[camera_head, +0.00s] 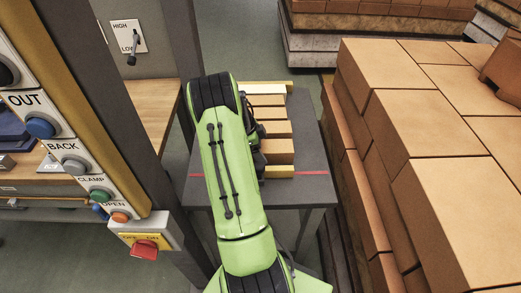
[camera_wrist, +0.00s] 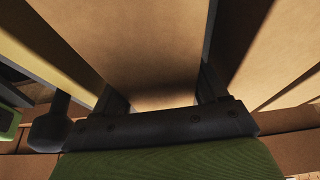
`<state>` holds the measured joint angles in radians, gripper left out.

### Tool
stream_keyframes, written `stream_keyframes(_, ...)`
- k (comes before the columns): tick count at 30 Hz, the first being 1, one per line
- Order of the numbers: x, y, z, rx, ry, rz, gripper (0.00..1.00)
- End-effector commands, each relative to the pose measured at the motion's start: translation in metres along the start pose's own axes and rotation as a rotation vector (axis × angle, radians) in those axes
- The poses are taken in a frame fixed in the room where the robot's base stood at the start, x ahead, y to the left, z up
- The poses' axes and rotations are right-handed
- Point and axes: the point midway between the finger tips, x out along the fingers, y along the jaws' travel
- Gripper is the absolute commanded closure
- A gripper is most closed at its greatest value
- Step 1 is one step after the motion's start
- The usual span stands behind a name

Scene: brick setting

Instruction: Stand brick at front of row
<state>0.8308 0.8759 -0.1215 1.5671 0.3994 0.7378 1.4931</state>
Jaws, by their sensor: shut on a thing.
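A row of several orange-brown bricks (camera_head: 268,113) runs front to back on a dark table (camera_head: 305,205). My gripper (camera_head: 262,150), partly hidden by my green arm, is at the left side of the row's front end. It is shut on the front brick (camera_head: 277,151). In the wrist view the held brick (camera_wrist: 155,45) fills the middle between the two dark fingers. A neighbouring brick (camera_wrist: 245,50) shows to its right with a dark gap between. I cannot tell whether the held brick touches the table.
A large brick stack (camera_head: 420,115) stands close on the right. A control post with buttons (camera_head: 88,178) is on the left.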

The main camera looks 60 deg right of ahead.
Motion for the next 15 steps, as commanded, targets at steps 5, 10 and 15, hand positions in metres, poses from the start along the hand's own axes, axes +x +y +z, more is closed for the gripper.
stream_keyframes(5, 0.0021, -0.0005, 0.0005, 0.002, 0.001, -0.002, 0.85)
stream_keyframes(10, 0.0015, 0.0000, 0.0005, 0.000, 0.000, 0.000, 0.17)
stream_keyframes(15, 0.0010, 0.0000, 0.0004, 0.000, 0.000, 0.000, 0.17)
